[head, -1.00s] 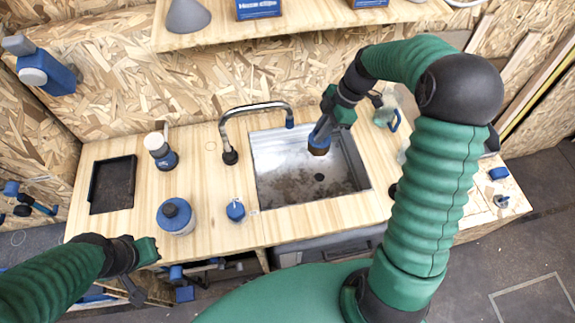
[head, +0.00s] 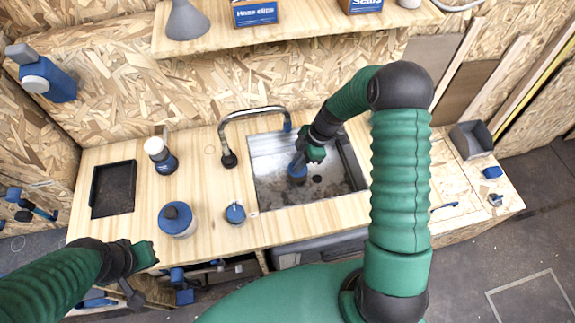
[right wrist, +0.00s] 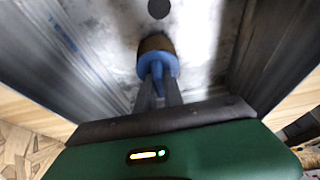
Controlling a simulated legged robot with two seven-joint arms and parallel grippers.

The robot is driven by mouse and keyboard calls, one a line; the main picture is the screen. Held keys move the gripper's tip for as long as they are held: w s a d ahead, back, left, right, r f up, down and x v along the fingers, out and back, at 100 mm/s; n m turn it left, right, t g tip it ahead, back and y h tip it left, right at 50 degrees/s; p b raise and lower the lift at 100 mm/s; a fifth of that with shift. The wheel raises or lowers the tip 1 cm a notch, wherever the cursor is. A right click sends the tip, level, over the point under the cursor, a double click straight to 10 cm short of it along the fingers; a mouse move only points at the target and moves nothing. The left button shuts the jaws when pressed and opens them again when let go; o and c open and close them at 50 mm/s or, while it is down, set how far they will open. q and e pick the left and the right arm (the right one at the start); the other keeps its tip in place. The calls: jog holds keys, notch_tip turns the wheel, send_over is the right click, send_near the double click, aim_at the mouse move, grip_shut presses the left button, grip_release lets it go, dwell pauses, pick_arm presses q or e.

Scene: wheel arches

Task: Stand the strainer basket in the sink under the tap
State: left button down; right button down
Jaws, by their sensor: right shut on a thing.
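The strainer basket (head: 297,173) is a small blue piece with a brown lower part. It shows in the right wrist view (right wrist: 158,62), upright between my fingers over the sink floor. My right gripper (head: 299,161) is shut on it inside the sink outline; I cannot tell whether the basket touches the floor. The sink (head: 330,190) is a grey metal basin with a dark drain hole (head: 317,179), just right of the basket. The tap (head: 252,112) arches from the counter at the left, its blue tip above the sink's back edge. My left gripper (head: 150,254) is low at the left, its fingers unclear.
A blue-lidded jar (head: 177,220), a small blue-topped item (head: 235,213), a white-topped bottle (head: 160,155) and a black tray (head: 113,189) stand on the counter left of the sink. A shelf (head: 300,40) runs above.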

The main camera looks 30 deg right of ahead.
jog(key=a, duration=0.3)
jog(key=shift+w+a+r+p, duration=0.1)
jog(key=shift+w+a+p, duration=0.3)
jog(key=shift+d+f, duration=0.2)
jog(key=shift+f, duration=0.4)
jog(key=shift+d+f, duration=0.2)
jog(key=c, duration=1.5)
grip_release()
jog(key=shift+o, duration=0.2)
jog(key=shift+a, duration=0.1)
jog(key=shift+r, duration=0.15)
